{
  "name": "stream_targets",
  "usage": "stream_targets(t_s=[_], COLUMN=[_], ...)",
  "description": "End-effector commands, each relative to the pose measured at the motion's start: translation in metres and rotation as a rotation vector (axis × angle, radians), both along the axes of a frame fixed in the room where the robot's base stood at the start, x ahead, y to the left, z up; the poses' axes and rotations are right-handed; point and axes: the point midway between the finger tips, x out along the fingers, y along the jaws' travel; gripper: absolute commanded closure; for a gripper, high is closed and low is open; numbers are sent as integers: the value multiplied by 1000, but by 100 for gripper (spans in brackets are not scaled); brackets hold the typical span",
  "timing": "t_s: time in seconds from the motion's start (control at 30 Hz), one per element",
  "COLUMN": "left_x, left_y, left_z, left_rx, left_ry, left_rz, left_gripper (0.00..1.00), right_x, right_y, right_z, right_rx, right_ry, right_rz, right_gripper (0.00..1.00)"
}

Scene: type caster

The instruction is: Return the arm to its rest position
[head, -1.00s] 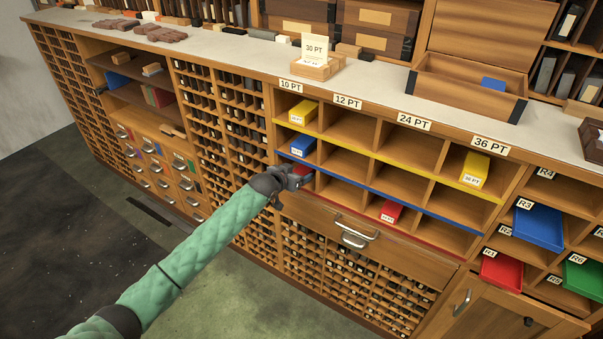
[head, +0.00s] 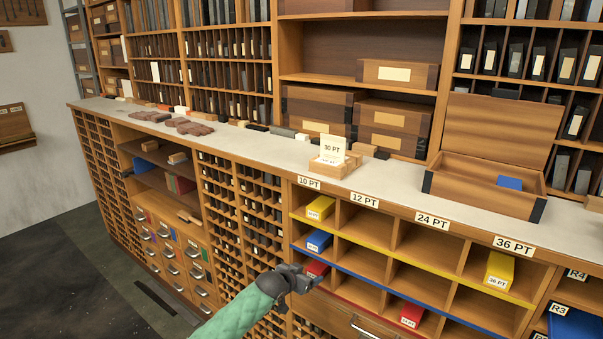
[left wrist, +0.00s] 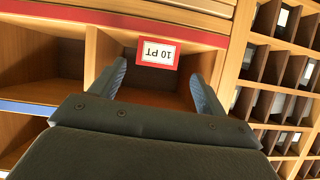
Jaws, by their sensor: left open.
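My left gripper (head: 312,283) is in front of the lowest left compartment of the colour-edged rack, under the 10 PT column. A red box (head: 317,268) sits in that compartment, partly hidden by the gripper. In the left wrist view my left gripper (left wrist: 160,85) has its two fingers spread wide. The red box's label (left wrist: 158,53), reading 10 PT upside down, shows between them with gaps on both sides. The green-sleeved left arm comes in from the bottom of the head view. My right gripper is not in view.
A yellow box (head: 320,207) and a blue box (head: 319,240) sit above in the same column. Another red box (head: 411,314) and a yellow box (head: 499,270) stand further right. The counter (head: 272,147) runs above the rack. Open floor (head: 95,285) lies at the lower left.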

Motion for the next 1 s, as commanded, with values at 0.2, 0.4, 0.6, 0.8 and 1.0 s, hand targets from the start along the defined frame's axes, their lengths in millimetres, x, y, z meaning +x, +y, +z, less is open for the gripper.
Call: stream_targets(t_s=[0.2, 0.4, 0.6, 0.8, 1.0], left_x=[-6, 0, -18, -46, -91], left_y=[14, 41, 67, 87, 111], left_z=[-3, 37, 42, 19, -23], left_rx=[155, 267, 319, 335, 335], left_ry=[22, 7, 48, 115, 214], left_rz=[12, 69, 139, 189, 246], left_gripper=[25, 25, 25, 25, 25], right_x=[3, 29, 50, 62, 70], right_y=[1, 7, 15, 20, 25], right_z=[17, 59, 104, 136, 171], right_rx=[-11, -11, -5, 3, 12], right_ry=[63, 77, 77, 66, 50], right_rz=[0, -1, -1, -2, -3], right_gripper=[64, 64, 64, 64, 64])
